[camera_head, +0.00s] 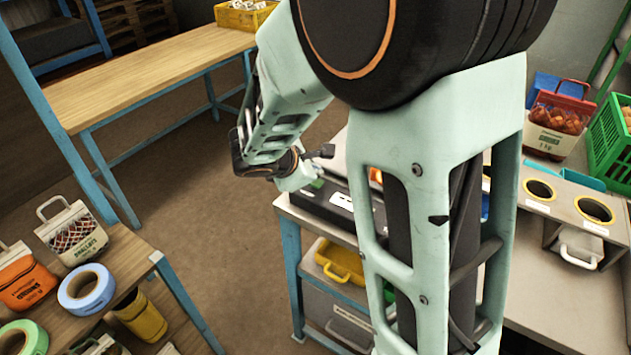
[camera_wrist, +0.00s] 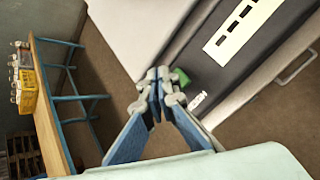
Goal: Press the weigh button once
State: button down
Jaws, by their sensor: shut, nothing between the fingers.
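The weigh button looks to be the green piece on the dark scale unit (camera_head: 318,209). It shows as a small green patch in the head view (camera_head: 317,184) and beside my fingertips in the wrist view (camera_wrist: 181,77). My gripper (camera_wrist: 158,82) is shut and empty, with its fingertips just left of the green button in the wrist view. I cannot tell whether they touch it. In the head view my gripper (camera_head: 303,180) is over the near-left end of the scale unit, and my arm hides much of the unit. A pale display strip (camera_wrist: 243,28) lies along the unit.
The scale unit stands on a blue-framed bench with a yellow bin (camera_head: 342,262) below. A wooden table (camera_head: 150,65) with a yellow crate (camera_head: 243,15) stands at the back. A bench with tape rolls (camera_head: 87,289) and sacks is front left. Open floor lies between.

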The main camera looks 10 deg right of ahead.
aim_at(314, 183)
jog(key=shift+f+b, duration=0.35)
jog(key=shift+f, duration=0.05)
jog(key=shift+f+b, duration=0.45)
jog(key=shift+b, duration=0.1)
dwell(0.6)
jog(key=shift+r+p, duration=0.7)
jog(key=shift+r, duration=0.2)
jog(key=shift+r, duration=0.1)
notch_tip(314, 183, up, 5)
jog(key=p, duration=0.4)
dwell(0.7)
